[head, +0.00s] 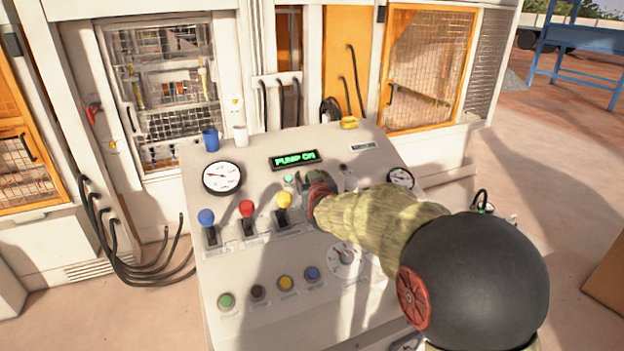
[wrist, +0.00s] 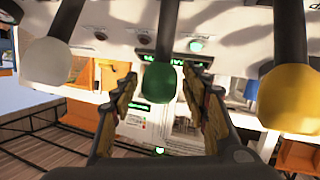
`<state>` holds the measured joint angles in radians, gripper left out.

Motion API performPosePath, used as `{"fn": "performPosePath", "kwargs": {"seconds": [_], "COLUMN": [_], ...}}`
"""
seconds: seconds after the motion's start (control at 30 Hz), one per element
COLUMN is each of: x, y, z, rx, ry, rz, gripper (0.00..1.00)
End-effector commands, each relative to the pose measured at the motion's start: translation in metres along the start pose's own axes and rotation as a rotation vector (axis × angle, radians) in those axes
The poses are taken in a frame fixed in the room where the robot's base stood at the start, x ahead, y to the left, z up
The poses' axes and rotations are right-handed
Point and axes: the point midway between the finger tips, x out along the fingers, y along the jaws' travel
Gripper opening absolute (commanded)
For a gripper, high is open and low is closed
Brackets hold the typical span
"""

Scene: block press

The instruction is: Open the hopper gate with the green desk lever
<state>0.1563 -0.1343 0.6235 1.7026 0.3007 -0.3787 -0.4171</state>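The green desk lever's round green knob (wrist: 158,84) shows in the wrist view on a dark stem, between the two fingertips. My gripper (wrist: 160,72) is open, with one finger on each side of the knob and a visible gap to each. In the head view my gripper (head: 318,192) is over the sloped desk (head: 240,285), just right of the yellow lever, and it hides the green lever. The hopper gate cannot be made out for certain in either view.
Blue (head: 206,217), red (head: 246,209) and yellow (head: 284,201) levers stand left of my gripper. A white knob (wrist: 45,62) and the yellow knob flank the green one closely. A lit display (head: 295,160) reads "PUMP ON".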

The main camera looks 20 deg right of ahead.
Motion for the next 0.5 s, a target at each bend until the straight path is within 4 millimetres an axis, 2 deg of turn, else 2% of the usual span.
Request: {"fn": "performPosePath", "kwargs": {"seconds": [0.33, 0.5], "x": [-0.002, -0.018], "y": [0.0, 0.0], "z": [0.0, -0.001], "rx": [0.0, 0.0], "ry": [0.0, 0.001], "rz": [0.0, -0.001], "gripper": [0.49, 0.49]}}
